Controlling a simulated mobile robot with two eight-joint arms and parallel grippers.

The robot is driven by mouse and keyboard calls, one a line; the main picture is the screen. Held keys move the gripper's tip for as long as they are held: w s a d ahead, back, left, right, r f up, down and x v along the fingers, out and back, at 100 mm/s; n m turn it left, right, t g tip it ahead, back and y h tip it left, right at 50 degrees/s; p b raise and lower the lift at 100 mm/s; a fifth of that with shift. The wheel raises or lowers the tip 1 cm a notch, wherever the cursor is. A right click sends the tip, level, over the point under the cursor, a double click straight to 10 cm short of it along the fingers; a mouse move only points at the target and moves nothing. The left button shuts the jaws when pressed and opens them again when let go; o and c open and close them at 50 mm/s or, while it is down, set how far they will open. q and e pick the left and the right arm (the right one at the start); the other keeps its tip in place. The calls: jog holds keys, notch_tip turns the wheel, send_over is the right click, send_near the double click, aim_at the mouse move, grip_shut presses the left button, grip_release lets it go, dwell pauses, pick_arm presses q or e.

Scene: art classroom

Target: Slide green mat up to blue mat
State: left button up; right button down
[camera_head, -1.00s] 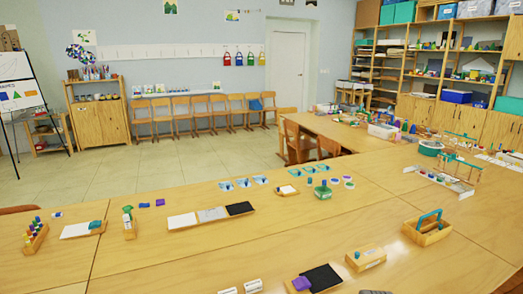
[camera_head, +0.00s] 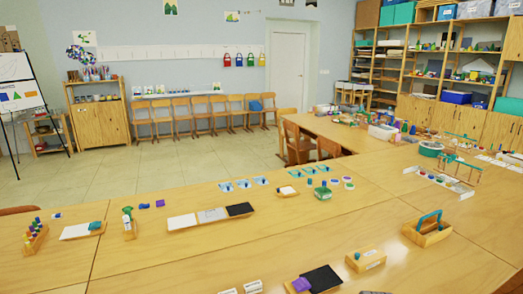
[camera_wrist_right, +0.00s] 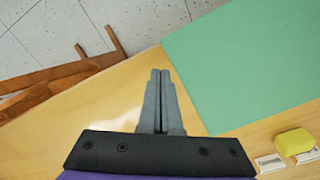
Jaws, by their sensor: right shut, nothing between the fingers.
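The green mat (camera_wrist_right: 255,65) lies flat on the wooden table in the right wrist view, filling the upper right and running out of the picture. My right gripper (camera_wrist_right: 160,72) is shut and empty, its fingertips just left of the mat's left edge, over bare wood. I cannot tell whether the tips touch the table or the mat's edge. I cannot make out the blue mat in either view. Neither gripper shows in the head view, and the green mat is not seen there.
A yellow block (camera_wrist_right: 293,142) and small white erasers (camera_wrist_right: 270,163) lie below the mat in the right wrist view. A brown wooden chair (camera_wrist_right: 60,78) stands beyond the table edge. The head view shows a wooden caddy (camera_head: 428,232) and a black-topped tray (camera_head: 322,277) on the tables.

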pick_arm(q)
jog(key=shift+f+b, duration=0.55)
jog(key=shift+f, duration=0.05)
pick_arm(e)
jog(key=shift+f, duration=0.85)
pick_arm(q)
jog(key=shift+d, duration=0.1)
pick_arm(e)
jog(key=shift+s+a, duration=0.5)
jog(key=shift+a, duration=0.35)
dwell(0.5)
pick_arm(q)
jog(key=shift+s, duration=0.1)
pick_arm(e)
jog(key=shift+s+a, duration=0.15)
jog(key=shift+a, duration=0.2)
jog(key=shift+d, duration=0.25)
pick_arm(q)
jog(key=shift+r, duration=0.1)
pick_arm(e)
jog(key=shift+w+d, duration=0.3)
jog(key=shift+d, duration=0.15)
jog(key=shift+r, duration=0.2)
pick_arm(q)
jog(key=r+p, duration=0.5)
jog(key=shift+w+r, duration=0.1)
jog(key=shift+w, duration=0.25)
pick_arm(e)
notch_tip(320, 180, up, 7)
jog(key=shift+f, duration=0.15)
